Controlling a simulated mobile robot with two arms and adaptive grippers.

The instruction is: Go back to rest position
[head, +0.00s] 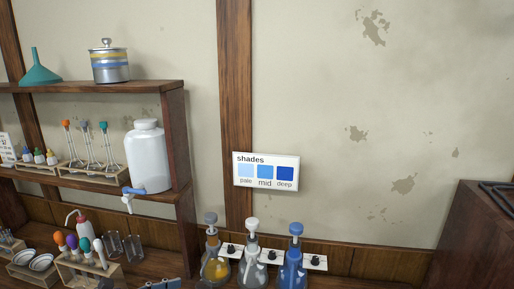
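Neither of my grippers shows in the head view, so I cannot see whether they are open or shut, or whether they hold anything. The view faces a wall with a wooden shelf unit (175,139) on the left. A "shades" card (266,170) with pale, mid and deep blue squares hangs at the middle.
Pump bottles with orange (215,268), grey (251,270) and blue (292,272) contents stand at the bottom. A white jug with a tap (149,160), a teal funnel (40,72) and a metal pot (109,66) sit on shelves. A dark wooden box (475,235) is at right.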

